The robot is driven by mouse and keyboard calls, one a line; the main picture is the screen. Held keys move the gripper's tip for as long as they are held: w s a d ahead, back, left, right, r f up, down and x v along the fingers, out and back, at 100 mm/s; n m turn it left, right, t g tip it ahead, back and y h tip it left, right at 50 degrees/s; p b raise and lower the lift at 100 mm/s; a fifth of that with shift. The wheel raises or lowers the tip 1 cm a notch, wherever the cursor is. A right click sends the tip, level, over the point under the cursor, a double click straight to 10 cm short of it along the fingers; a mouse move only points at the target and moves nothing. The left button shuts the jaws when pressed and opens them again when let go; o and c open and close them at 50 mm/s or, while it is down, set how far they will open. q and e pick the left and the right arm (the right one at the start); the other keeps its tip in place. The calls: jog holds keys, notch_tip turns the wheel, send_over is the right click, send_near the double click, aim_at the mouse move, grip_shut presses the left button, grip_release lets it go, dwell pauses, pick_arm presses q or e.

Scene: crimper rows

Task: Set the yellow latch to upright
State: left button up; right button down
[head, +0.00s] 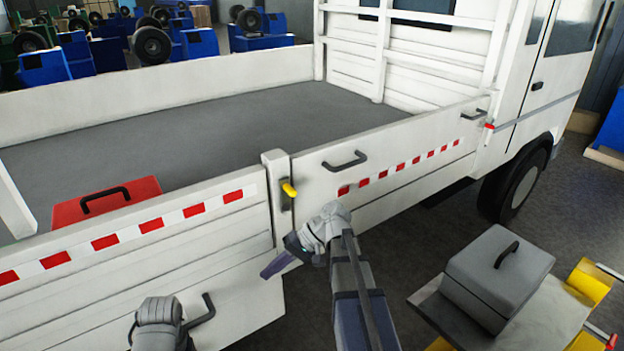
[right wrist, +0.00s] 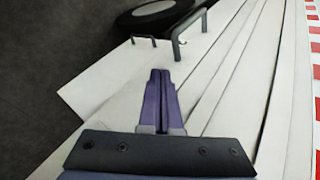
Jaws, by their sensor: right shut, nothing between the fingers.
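The yellow latch (head: 289,190) is a short yellow-tipped lever on the white post (head: 274,205) between two side panels of the truck bed. In the head view its yellow end sticks out at a slant, up and to the left. My right gripper (head: 270,271) is below the latch and apart from it, in front of the lower panel. Its purple fingers are shut and empty, and they also show in the right wrist view (right wrist: 158,80). The latch is not in the right wrist view. My left arm shows only its grey wrist at the bottom; its fingers are hidden.
Dark handles stick out from the upper panel (head: 345,161) and lower panel (head: 207,310). A red box (head: 150,190) lies in the truck bed. A grey box (head: 500,270) stands at right on a yellow-edged cart. Dark floor is clear between cart and truck.

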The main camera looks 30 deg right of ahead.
jog(key=s+d+r+m+t+y+p, duration=0.15)
jog(key=d+r+t, duration=0.35)
jog(key=d+r, duration=0.6)
jog(key=s+d+r+m+t+y+p, duration=0.1)
jog(key=d+r+m+t+y+p, duration=0.2)
jog(key=d+r, duration=0.8)
jog(key=t, duration=0.1)
send_near(289, 199)
notch_tip(289, 199, up, 5)
jog(key=w+a, duration=0.2)
jog(key=shift+s+a+f+n+h+b, duration=0.1)
jog(key=shift+a+n+h+b, duration=0.1)
jog(key=shift+a, duration=0.2)
jog(key=shift+s+a+f+n+h+b, duration=0.1)
jog(key=shift+a+h, duration=0.05)
jog(key=shift+a, duration=0.2)
jog(key=shift+r, duration=0.1)
jog(key=shift+s+a+r+n+h+p, duration=0.1)
jog(key=shift+a+n+h+p, duration=0.1)
jog(key=shift+a+p, duration=0.3)
jog(key=shift+s+a+r+n+h+p, duration=0.1)
jog(key=shift+a+n+p, duration=0.05)
jog(key=shift+a+p, duration=0.3)
jog(key=shift+w, duration=0.1)
